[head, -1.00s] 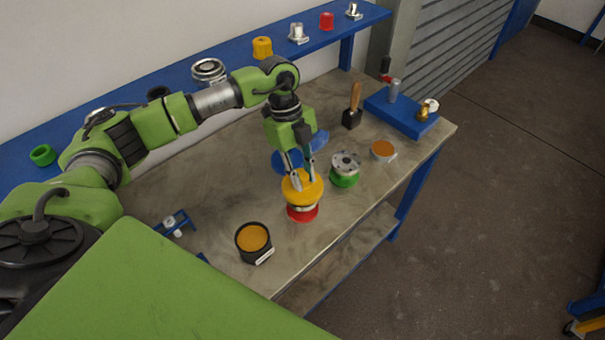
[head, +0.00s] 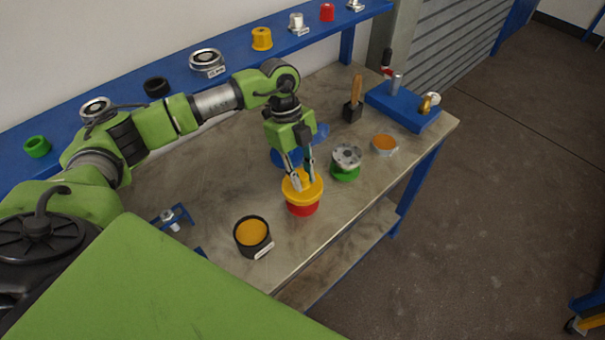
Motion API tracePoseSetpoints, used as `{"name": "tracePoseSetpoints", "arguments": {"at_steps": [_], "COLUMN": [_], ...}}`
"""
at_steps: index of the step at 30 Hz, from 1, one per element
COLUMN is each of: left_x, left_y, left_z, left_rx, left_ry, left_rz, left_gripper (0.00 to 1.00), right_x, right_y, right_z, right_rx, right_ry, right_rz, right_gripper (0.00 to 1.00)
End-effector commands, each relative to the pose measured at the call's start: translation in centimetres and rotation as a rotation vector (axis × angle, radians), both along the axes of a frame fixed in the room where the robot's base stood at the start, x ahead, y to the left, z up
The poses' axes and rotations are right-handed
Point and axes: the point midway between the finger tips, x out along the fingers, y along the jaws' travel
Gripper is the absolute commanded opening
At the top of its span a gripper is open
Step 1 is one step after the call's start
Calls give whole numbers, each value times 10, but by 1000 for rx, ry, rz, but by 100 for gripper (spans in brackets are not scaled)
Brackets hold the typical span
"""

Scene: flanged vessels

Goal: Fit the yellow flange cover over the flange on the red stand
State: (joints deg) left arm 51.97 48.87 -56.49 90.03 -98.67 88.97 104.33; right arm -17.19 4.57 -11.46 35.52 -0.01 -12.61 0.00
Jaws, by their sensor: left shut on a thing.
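The yellow flange cover (head: 301,194) is in the middle of the table in the head view. It sits level over the red stand (head: 303,210), and its lower edge is right at the red part. The flange on the red stand is hidden under the cover. My left gripper (head: 303,184) points down from above and is shut on the cover's top. My right gripper is not in view.
A flange on a green stand (head: 345,164) is close on the right. A blue round thing (head: 280,157) is behind the gripper. A black cup with orange contents (head: 252,234) is front left; a dish (head: 384,145) and brush (head: 353,105) are right. A blue shelf (head: 180,83) runs behind.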

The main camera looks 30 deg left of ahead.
Motion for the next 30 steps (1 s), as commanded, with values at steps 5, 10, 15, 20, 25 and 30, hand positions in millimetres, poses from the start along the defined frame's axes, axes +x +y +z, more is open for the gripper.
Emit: {"name": "tracePoseSetpoints", "arguments": {"at_steps": [5,10,15,20,25,30], "left_x": [0,0,0,0,2,5], "left_y": [0,0,0,0,2,10], "left_z": [-7,-9,-9,-9,-1,28], "left_rx": [0,0,0,0,-1,0], "left_ry": [0,-1,-1,0,-3,-6], "left_rz": [0,0,0,0,1,3], "left_gripper": [0,29,40,40,40,40], "right_x": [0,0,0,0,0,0], "right_y": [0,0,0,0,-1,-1], "right_z": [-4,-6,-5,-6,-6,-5], "right_rx": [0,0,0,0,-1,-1], "right_ry": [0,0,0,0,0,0], "right_rz": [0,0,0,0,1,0], "right_gripper": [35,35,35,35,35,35]}}
